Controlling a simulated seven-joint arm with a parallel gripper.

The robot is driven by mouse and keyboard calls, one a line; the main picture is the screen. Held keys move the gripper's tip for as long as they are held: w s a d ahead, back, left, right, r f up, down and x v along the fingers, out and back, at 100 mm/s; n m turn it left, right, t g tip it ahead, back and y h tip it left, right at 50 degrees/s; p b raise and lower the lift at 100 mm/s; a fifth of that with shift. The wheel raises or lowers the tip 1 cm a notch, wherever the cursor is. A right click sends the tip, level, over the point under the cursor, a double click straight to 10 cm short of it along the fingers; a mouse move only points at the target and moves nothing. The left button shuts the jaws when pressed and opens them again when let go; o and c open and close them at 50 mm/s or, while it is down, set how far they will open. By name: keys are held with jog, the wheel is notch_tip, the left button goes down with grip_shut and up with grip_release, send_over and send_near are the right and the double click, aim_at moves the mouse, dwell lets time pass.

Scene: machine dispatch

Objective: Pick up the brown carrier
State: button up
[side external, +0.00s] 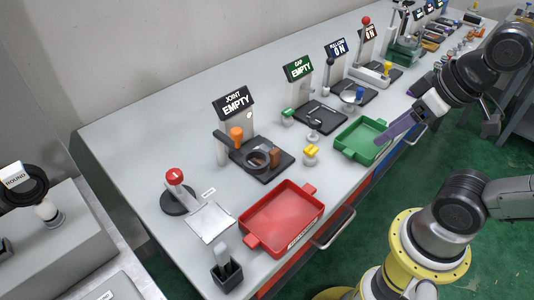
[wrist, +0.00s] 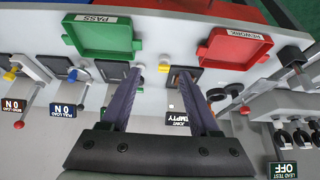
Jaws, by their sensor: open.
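A small brown piece (side external: 274,157), which looks like the brown carrier, stands on the black base of the station with the JOINT EMPTY sign (side external: 235,103). A dark ring (side external: 257,161) and an orange knob (side external: 236,134) are beside it. My gripper (side external: 398,137) is open and empty, above the green tray's right side and apart from the brown piece. In the wrist view, the two purple fingers of my gripper (wrist: 159,72) are spread. The JOINT EMPTY sign (wrist: 178,119) shows between them; the right finger partly hides that station.
A red tray (side external: 256,233) and a green tray (side external: 345,153) lie along the table's front edge. A red-knobbed lever (side external: 174,177), a yellow knob (side external: 311,152) and the GAP EMPTY station (side external: 298,69) stand nearby. Several more stations line the back.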

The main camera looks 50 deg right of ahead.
jog(key=o, duration=0.5)
jog(key=shift+o, duration=0.2)
